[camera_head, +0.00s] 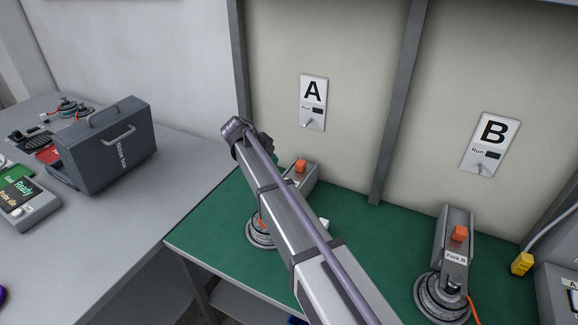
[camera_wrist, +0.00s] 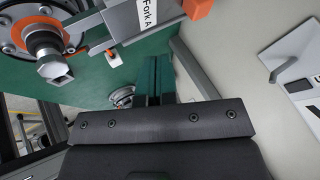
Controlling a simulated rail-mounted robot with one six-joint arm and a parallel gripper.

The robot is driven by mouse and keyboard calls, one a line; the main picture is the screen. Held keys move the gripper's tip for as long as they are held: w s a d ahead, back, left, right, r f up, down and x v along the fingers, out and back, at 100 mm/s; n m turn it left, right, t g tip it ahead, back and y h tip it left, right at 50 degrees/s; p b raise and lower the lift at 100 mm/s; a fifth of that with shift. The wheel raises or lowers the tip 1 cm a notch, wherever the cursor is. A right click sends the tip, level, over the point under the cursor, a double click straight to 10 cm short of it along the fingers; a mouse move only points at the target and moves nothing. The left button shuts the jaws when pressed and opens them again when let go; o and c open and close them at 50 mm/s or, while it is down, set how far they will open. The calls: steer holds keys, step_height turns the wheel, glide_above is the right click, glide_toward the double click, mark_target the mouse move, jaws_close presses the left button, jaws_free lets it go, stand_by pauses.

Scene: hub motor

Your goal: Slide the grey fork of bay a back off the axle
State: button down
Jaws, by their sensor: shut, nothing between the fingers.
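The grey fork of bay A (camera_wrist: 120,22) runs in from the top of the wrist view, with a white "Fork A" label and an orange block (camera_wrist: 197,8). Its near end lies beside the axle (camera_wrist: 45,45) of the round hub motor (camera_wrist: 12,38); I cannot tell how far it sits on the axle. In the head view the bay A hub motor (camera_head: 260,233) and the orange block (camera_head: 300,166) show beside my arm, which hides most of the fork. My gripper (camera_wrist: 153,62) is shut and empty, apart from the fork, its fingers together.
The bay A panel (camera_head: 313,100) with its switch stands on the back wall. Fork B (camera_head: 453,235) with its own motor stands to the right beyond a grey post (camera_head: 398,100). A noise box (camera_head: 105,145) is on the left table. The green mat (camera_head: 205,240) is partly clear.

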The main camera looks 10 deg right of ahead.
mark_target(298, 161)
steer(key=b+x, duration=0.8)
steer(key=x, duration=0.2)
steer(key=shift+s+a+f, duration=0.1)
steer(key=shift+a+f, duration=0.05)
steer(key=shift+f, duration=0.1)
steer(key=w+d, duration=0.2)
steer(key=w, duration=0.1)
steer(key=shift+d+r, duration=0.15)
steer(key=shift+r, duration=0.1)
steer(key=shift+w+d, duration=0.15)
steer(key=shift+d, duration=0.05)
steer(key=w+d, duration=0.2)
steer(key=w, duration=0.1)
steer(key=shift+w+d, duration=0.1)
steer(key=shift+d, duration=0.05)
steer(key=shift+r, duration=0.1)
